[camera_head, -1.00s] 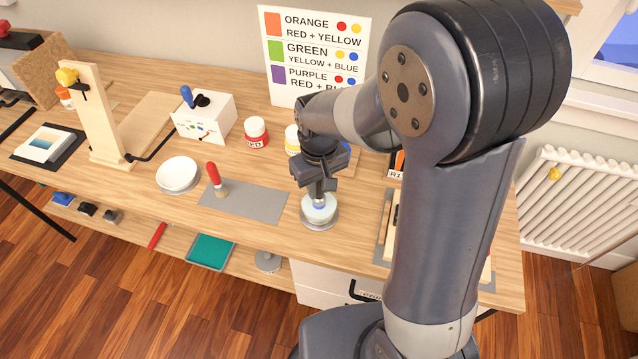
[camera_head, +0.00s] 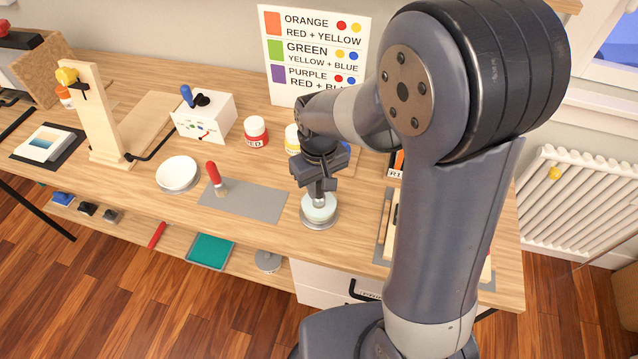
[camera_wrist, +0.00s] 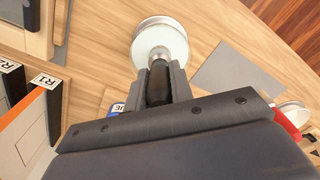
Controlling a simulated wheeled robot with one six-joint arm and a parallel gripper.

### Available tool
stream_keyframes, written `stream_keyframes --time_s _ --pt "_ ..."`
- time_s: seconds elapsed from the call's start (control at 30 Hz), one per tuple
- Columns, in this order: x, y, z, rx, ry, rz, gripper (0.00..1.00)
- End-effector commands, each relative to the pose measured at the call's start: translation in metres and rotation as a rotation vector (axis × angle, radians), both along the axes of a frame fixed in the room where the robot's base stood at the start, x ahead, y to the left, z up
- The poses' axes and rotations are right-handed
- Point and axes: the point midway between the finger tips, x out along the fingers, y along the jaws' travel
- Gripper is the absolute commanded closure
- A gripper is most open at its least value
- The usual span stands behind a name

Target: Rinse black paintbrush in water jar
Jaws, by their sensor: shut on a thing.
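My gripper (camera_wrist: 160,85) is shut on the black paintbrush (camera_wrist: 158,88), whose black handle sits between the fingers in the wrist view. Its metal ferrule (camera_wrist: 160,55) points into the water jar. In the head view my gripper (camera_head: 320,192) is directly above the jar (camera_head: 319,211). The bristles are hidden, so I cannot tell how deep they reach.
A white bowl (camera_head: 177,174), a red paint pot (camera_head: 256,132) and a yellow pot (camera_head: 292,139) stand nearby. A colour chart (camera_head: 300,75) stands behind.

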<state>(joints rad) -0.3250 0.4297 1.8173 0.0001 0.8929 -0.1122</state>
Motion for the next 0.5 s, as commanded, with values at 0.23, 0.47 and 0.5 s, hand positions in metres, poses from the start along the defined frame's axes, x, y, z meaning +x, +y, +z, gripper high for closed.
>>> stream_keyframes --time_s 0.23,0.47,0.5 --pt "-0.001 0.0 0.004 -0.001 0.003 0.0 1.0" --pt "0.0 0.0 0.023 0.0 0.001 0.0 1.0" --pt "0.0 0.0 0.027 0.0 0.001 0.0 1.0"
